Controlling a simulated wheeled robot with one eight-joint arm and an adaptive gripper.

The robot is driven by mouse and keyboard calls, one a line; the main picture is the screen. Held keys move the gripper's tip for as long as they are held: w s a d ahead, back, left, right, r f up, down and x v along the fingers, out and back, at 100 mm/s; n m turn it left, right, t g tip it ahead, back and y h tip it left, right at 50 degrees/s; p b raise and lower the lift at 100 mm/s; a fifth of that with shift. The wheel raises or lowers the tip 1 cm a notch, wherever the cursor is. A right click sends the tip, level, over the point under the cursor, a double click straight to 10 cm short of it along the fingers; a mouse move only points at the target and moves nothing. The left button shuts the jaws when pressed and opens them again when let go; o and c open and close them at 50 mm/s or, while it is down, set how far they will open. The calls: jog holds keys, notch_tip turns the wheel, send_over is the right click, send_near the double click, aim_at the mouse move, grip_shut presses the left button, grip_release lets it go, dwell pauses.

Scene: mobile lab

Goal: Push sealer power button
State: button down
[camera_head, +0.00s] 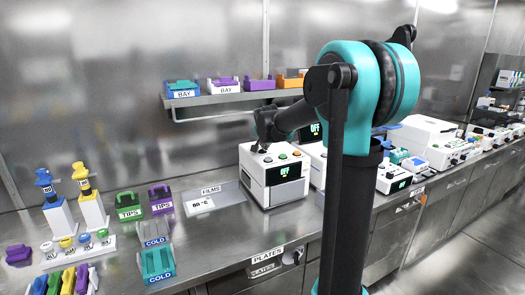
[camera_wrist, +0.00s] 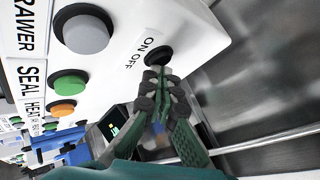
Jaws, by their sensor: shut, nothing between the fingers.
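The sealer (camera_head: 272,178) is a white box with a dark front on the steel counter, mid-picture in the head view. In the wrist view its white top panel (camera_wrist: 125,20) carries a grey button, a green button and an orange button beside the printed labels. The black power button (camera_wrist: 158,54) sits next to the ON OFF print near the panel's edge. My gripper (camera_wrist: 160,78) is shut and empty, its fingertips close beside the power button. I cannot tell whether they touch it. In the head view my gripper (camera_head: 262,143) is over the sealer's back left corner.
A shelf (camera_head: 235,98) with coloured trays hangs on the wall above the sealer. Another white device with an OFF display (camera_head: 316,129) stands just behind it to the right.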

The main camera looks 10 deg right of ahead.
jog(key=shift+r, duration=0.55)
notch_tip(320, 180, up, 6)
dwell(0.7)
